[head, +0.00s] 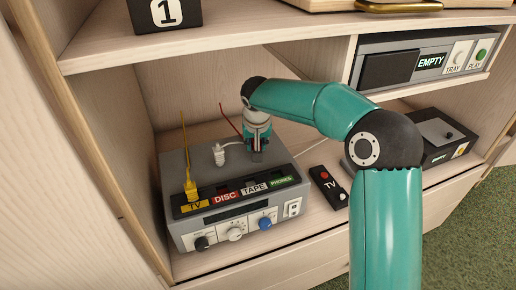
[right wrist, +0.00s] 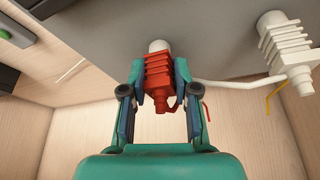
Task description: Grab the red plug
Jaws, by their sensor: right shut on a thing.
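The red plug (right wrist: 158,72) shows in the right wrist view between the two fingers of my right gripper (right wrist: 158,82), which is shut on its ribbed body. A white end of the plug points at a grey surface; I cannot tell whether it is seated there. In the head view my right gripper (head: 258,148) is over the back right of the grey switch box (head: 184,225). The plug is hidden there by the gripper, and a thin red cable (head: 230,120) rises beside it. My left gripper is not in view.
A white plug (head: 220,152) stands on the box left of the gripper. A yellow plug (head: 190,190) stands at the TV label. A black remote (head: 328,187) lies right of the box. A shelf board (head: 260,40) hangs above, with wooden walls around.

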